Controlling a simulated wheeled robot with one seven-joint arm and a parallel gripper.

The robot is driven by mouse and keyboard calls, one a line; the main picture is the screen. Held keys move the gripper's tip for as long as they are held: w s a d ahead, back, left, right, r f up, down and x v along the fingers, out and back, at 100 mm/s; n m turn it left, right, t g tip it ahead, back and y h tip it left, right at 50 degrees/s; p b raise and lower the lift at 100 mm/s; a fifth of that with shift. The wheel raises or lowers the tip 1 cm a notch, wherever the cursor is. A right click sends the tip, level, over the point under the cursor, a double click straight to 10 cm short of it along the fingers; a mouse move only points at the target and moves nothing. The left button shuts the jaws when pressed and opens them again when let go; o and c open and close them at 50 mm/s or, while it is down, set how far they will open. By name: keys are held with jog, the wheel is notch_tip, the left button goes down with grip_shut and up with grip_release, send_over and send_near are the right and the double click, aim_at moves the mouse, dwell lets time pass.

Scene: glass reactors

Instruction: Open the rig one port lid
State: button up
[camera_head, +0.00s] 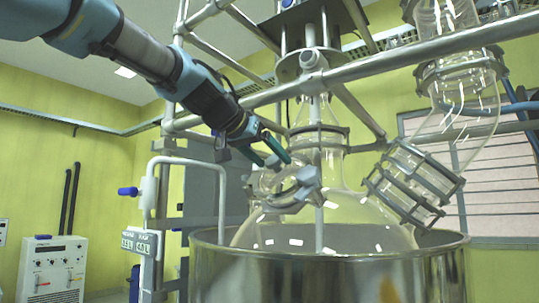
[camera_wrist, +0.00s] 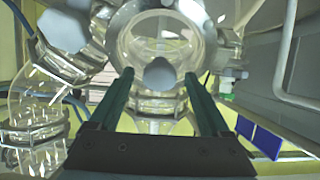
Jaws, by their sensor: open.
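The glass reactor (camera_head: 345,222) sits in a steel bath. A port with a grey ring clamp (camera_head: 285,197) stands on its left shoulder. A rounded grey knob (camera_head: 307,174) shows at the port's upper right edge. My gripper (camera_head: 273,160) is just above and left of the port, with teal fingers apart and pointing down to the right. In the wrist view the grey knob (camera_wrist: 160,73) appears between the fingertips, with clear glass around it. The fingers do not appear closed on it. I cannot tell the exact gap in depth, or the lid's edge.
A steel bath (camera_head: 330,275) surrounds the reactor's lower part. Metal frame bars (camera_head: 370,68) cross above and close to my arm. A clamped glass joint (camera_head: 410,185) stands to the right. A bent grey pipe (camera_head: 190,163) rises left of the port.

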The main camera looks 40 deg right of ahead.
jog(key=shift+d+f, duration=0.1)
jog(key=shift+c, duration=0.3)
grip_shut()
dwell(0.4)
